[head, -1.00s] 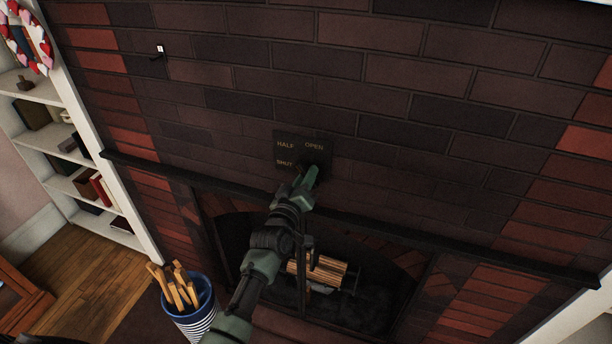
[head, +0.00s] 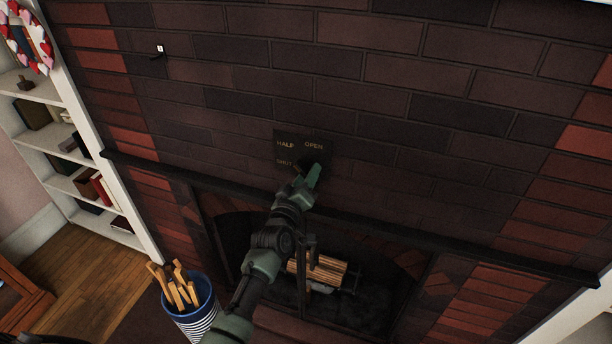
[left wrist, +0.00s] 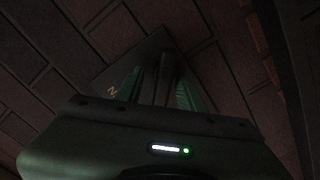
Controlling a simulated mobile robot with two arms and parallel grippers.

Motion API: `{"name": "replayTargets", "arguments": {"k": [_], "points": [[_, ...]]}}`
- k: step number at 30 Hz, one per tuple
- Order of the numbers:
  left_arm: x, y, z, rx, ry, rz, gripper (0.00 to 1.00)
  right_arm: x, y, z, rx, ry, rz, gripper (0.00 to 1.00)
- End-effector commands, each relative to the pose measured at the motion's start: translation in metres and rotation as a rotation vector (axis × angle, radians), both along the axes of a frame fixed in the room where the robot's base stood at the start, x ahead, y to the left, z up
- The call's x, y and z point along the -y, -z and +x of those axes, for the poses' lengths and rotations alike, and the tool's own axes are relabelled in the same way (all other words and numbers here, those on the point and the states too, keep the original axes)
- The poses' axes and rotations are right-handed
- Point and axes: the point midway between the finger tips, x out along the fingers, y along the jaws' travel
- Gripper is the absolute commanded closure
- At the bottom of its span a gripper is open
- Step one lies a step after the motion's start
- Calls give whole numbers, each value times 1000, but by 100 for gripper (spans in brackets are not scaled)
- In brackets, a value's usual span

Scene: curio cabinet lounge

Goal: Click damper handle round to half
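The dark damper plate (head: 288,152) is on the brick chimney face, lettered HALF, OPEN and SHUT. My left gripper (head: 314,172) is at the plate's lower right corner, below the word OPEN. The damper handle is dark and mostly hidden by the gripper, so its exact angle does not show. In the left wrist view, the plate (left wrist: 118,72) lies beyond my left gripper's green fingers (left wrist: 160,85). Dark shapes lie between the fingers, too dim to show whether they grip the handle. My right gripper is not in view.
A dark mantel ledge (head: 420,234) runs below the plate. Under it is the fireplace with a stack of logs (head: 318,270). A striped bucket of sticks (head: 196,318) stands at lower left. A white bookshelf (head: 88,165) is on the left. A small hook (head: 158,52) is on the wall.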

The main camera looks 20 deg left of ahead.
Motion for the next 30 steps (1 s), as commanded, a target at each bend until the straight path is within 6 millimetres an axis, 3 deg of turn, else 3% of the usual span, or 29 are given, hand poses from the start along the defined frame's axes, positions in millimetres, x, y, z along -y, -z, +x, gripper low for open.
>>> {"name": "replayTargets", "arguments": {"k": [8, 21, 30], "points": [[-1, 1, -11, -1, -1, 0, 62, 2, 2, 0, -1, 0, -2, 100], [-2, -1, -74, 1, -1, 0, 62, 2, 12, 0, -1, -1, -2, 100], [-2, -3, -80, 1, 0, 1, 62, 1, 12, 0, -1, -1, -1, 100]]}}
